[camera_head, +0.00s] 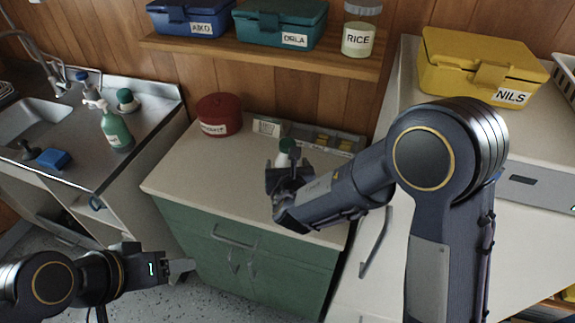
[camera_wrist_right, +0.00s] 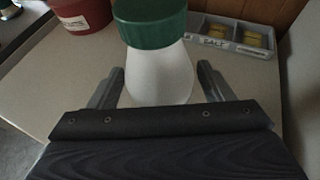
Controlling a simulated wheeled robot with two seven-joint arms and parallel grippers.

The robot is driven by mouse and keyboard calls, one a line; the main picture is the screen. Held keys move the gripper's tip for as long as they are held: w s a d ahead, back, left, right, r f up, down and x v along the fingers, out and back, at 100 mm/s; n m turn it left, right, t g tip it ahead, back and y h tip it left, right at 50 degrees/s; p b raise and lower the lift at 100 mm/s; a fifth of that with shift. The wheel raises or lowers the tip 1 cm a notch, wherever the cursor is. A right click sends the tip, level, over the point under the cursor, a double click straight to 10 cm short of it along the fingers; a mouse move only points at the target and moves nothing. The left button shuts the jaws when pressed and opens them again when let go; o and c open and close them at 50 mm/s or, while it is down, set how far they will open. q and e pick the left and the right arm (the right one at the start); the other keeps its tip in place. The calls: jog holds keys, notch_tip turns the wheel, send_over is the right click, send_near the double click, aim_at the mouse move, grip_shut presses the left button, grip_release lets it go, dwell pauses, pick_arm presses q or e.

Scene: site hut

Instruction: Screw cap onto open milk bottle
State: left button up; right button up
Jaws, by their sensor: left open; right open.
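A white milk bottle (camera_wrist_right: 157,75) with a green cap (camera_wrist_right: 150,18) on its top stands upright on the cream counter; in the head view its cap (camera_head: 287,145) and white upper part (camera_head: 282,160) show above my right gripper (camera_head: 284,176). My right gripper is open, and in the right wrist view its fingers (camera_wrist_right: 161,72) stand one on each side of the bottle, with gaps visible. The bottle's lower part is hidden behind the gripper. My left gripper (camera_head: 182,268) is open and empty, low in front of the green cabinet.
A red canister (camera_head: 219,115) stands left of the bottle. A grey tray (camera_head: 325,141) with a SALT label lies behind it. The counter (camera_head: 190,165) is clear at left. A shelf (camera_head: 260,52) overhangs the back. A green spray bottle (camera_head: 116,130) stands by the sink.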

jog(key=a+b+v, duration=0.1)
jog(key=b+v, duration=0.1)
jog(key=v, duration=1)
jog(key=shift+d, duration=0.45)
jog(key=shift+r, duration=0.15)
